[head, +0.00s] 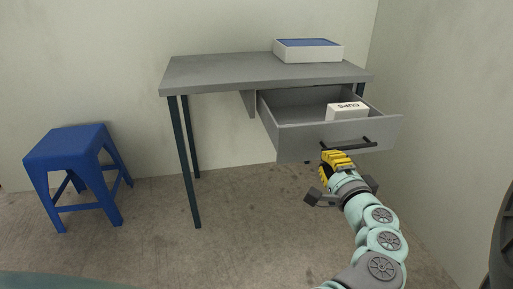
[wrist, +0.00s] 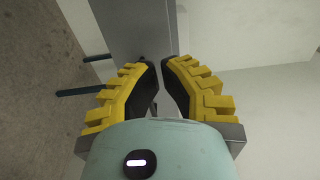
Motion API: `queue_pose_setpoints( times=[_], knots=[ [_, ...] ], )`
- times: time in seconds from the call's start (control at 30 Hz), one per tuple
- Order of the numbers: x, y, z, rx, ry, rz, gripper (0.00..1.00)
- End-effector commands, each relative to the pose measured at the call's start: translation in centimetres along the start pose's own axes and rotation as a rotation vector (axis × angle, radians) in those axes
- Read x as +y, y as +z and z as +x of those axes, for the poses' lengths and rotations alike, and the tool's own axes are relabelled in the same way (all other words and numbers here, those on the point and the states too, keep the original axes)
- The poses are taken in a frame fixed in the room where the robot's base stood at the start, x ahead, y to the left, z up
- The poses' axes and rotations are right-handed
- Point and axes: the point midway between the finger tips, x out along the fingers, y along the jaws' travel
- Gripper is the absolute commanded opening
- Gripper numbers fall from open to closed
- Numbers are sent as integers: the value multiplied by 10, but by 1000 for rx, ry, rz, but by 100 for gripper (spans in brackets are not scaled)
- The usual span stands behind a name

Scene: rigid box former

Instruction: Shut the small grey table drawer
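The small grey drawer (head: 300,139) is pulled well out from under the right side of the grey table (head: 215,76). A dark bar handle (head: 362,144) is on its front. A white box with dark lettering (head: 347,111) lies inside the drawer. My gripper (head: 335,156), with yellow fingers, is at the drawer front, just below the left part of the handle. In the wrist view, the fingertips (wrist: 159,63) are close together in front of the grey drawer front (wrist: 140,28). I cannot tell whether they touch it or the handle.
A white box with a blue top (head: 309,56) stands on the table's back right. A blue stool (head: 75,150) stands at the left. The table has dark legs (head: 186,165). A wall is close on the right. The floor between stool and table is clear.

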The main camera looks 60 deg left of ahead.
Motion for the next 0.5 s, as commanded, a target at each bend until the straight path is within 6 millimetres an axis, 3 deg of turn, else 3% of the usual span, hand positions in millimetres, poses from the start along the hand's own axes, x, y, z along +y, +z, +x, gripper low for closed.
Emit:
queue_pose_setpoints(
  times=[0.5],
  knots=[
    [0, 2, 79, -7, -1, -2, 0]
  ],
)
